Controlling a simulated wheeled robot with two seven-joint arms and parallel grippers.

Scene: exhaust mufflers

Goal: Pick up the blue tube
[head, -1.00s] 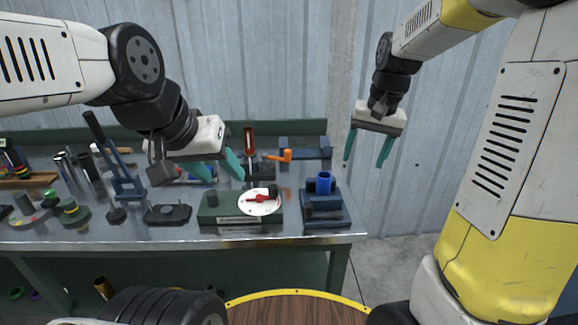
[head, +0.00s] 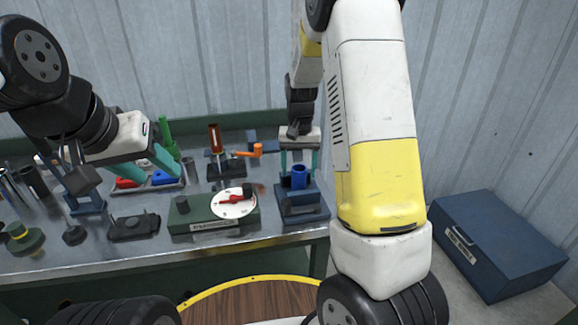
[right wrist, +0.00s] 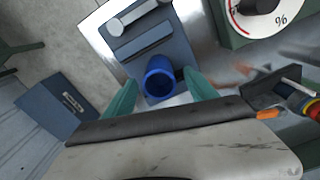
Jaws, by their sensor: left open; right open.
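The blue tube (head: 299,176) stands upright on a dark blue fixture (head: 302,207) at the right end of the workbench. In the right wrist view the tube (right wrist: 160,78) shows its open round end, between the two teal fingers. My right gripper (head: 299,162) is open, with its fingers around or just behind the tube; I cannot tell whether they touch it. It also shows in the right wrist view (right wrist: 160,96). My left gripper (head: 158,172) is open and empty above the bench, near a tray with red and blue pieces.
A green gauge box (head: 190,222) with a white dial stands left of the fixture. An orange-handled part (head: 250,151) is behind it. A blue case (head: 500,245) lies on the floor at right. The metal bench (head: 90,262) has a free front strip.

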